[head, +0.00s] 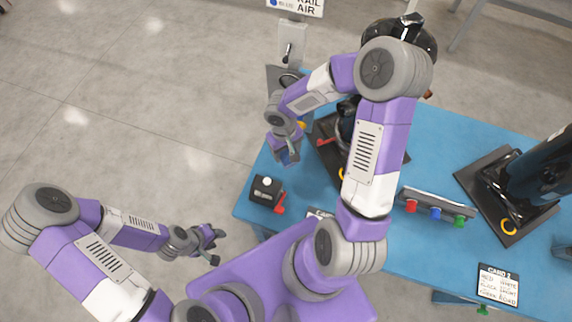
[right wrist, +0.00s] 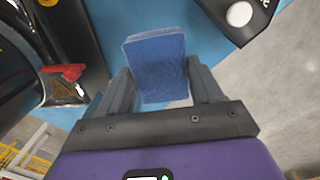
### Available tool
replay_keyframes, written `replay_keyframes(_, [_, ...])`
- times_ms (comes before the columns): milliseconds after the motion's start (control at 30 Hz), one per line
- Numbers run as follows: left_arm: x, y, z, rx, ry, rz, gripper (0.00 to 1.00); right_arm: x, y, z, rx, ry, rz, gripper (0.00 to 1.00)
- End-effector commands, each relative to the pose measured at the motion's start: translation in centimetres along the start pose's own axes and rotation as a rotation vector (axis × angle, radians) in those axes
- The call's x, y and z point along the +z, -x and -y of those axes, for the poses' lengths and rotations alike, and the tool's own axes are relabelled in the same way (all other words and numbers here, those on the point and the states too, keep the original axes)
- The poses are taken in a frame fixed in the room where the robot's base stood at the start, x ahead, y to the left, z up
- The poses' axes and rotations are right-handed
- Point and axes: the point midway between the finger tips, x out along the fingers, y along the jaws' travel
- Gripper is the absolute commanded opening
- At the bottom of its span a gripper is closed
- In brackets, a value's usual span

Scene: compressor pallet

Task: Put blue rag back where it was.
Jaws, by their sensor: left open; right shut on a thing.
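The blue rag (right wrist: 157,60) looks like a flat folded block in the right wrist view. My right gripper (right wrist: 162,88) has its fingers on either side of the rag and is shut on it. In the head view the right gripper (head: 286,148) is over the left part of the blue table (head: 300,205), where the rag shows only as a small blue patch (head: 286,158). I cannot tell how high the rag is above the table. My left gripper (head: 212,242) is open and empty, over the floor left of the table.
A black box (head: 266,190) with a white knob and red lever stands at the table's left edge. A rail (head: 436,207) with red, blue and green fittings lies mid-table. A dark machine (head: 535,170) stands right. A sign post (head: 292,42) stands behind. My right arm hides another machine partly.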

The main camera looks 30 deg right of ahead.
Motion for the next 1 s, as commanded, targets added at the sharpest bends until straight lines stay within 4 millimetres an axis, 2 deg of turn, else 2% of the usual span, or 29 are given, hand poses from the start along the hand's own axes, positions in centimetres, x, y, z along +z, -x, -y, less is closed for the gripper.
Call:
replay_keyframes(67, [0.0,0.1,0.0,0.0,0.0,0.0,0.43,-0.4,0.7,-0.3,-0.028,-0.049,-0.026,0.36])
replay_keyframes(133, [0.0,-0.1,0.1,0.0,0.0,0.0,0.43,-0.6,0.4,-0.2,-0.042,-0.071,-0.036,0.36])
replay_keyframes(400, [-0.1,-1.8,0.7,0.0,0.0,0.0,0.43,-0.8,-4.5,0.1,-0.046,-0.075,-0.036,0.36])
replay_keyframes(567, [-0.1,-2.2,0.8,0.0,0.0,0.0,0.43,-0.9,-5.8,0.1,-0.045,-0.075,-0.037,0.36])
replay_keyframes(767, [-0.1,-3.1,1.2,0.0,0.0,0.0,0.43,-1.0,-8.6,0.2,-0.045,-0.074,-0.037,0.36])
replay_keyframes(1000, [-0.1,-3.1,1.2,0.0,0.0,0.0,0.43,-1.1,-9.0,0.2,-0.044,-0.075,-0.039,0.36])
